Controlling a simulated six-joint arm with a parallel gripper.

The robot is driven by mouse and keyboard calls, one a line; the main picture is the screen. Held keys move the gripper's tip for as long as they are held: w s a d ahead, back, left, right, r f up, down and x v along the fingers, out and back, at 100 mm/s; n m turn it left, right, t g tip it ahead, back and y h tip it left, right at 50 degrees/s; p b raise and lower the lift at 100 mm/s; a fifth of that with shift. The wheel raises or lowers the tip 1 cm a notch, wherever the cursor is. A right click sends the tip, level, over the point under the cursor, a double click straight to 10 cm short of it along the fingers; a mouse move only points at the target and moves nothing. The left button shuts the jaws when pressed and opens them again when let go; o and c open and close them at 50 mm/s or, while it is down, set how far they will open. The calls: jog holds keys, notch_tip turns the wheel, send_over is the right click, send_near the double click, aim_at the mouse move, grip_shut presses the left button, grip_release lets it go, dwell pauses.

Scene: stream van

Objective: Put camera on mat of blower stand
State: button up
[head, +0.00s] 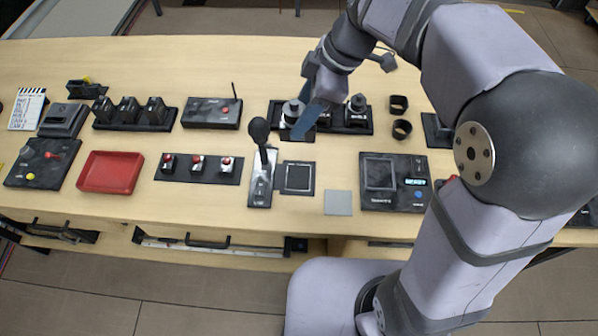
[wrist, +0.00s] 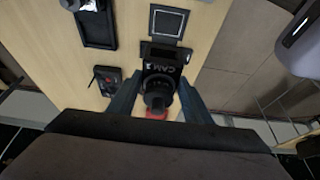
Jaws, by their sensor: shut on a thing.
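My gripper (head: 304,126) reaches down over the black tray (head: 335,130) at the back middle of the table. In the wrist view its fingers (wrist: 160,88) are shut on a dark camera (wrist: 159,97) marked CAM. I cannot tell whether the camera is clear of what is under it. In the head view a round-topped dark piece (head: 291,111) shows beside the finger, and the arm hides part of it. A dark square mat (head: 298,178) with a pale outline lies beside a stand (head: 262,185) with a dark bulb-shaped top (head: 260,130). No label shows which stand is the blower's.
A similar round-topped piece (head: 357,108) stands on the tray's right. Black rings (head: 402,129) lie further right. A grey square (head: 338,202) and a screened panel (head: 396,198) lie in front. Several controls, a red tray (head: 110,190) and boxes fill the left side.

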notch_tip(320, 180, down, 14)
jog(key=p, duration=0.3)
jog(key=shift+r, duration=0.25)
jog(key=shift+f+p, duration=0.3)
jog(key=shift+f, duration=1.85)
jog(key=shift+f+b, duration=0.2)
jog(key=shift+b, duration=0.1)
jog(key=o, duration=1.5)
jog(key=shift+r, duration=0.15)
